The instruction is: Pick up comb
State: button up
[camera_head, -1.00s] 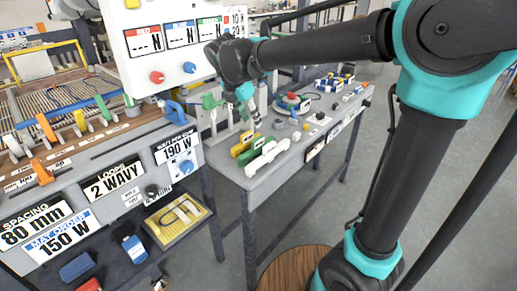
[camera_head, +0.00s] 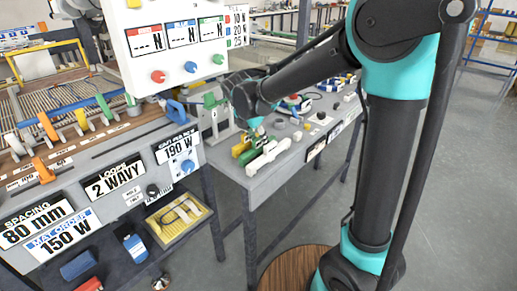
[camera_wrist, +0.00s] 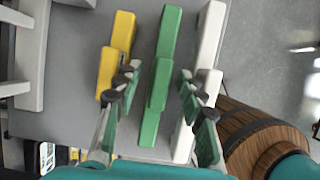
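Three comb-like bars with raised grips lie side by side on the grey side table: a yellow one (camera_wrist: 117,55), a green one (camera_wrist: 165,40) and a white one (camera_wrist: 209,45). In the head view the white bar (camera_head: 268,158) is nearest, with the green and yellow bars (camera_head: 241,148) behind it, partly covered. My gripper (camera_wrist: 159,74) is open, its fingers on either side of the green bar's grip, the left one close to the yellow bar and the right one near the white bar. Contact cannot be told. In the head view my gripper (camera_head: 256,125) is low over the bars.
Small parts (camera_head: 297,122) and a device with a red knob lie farther back on the side table. A control panel (camera_head: 175,45) and a bench with colored levers stand at the left. A round wooden top (camera_head: 290,268) is below. Floor at the right is clear.

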grip_shut()
jog(key=shift+r, duration=0.1)
dwell(0.4)
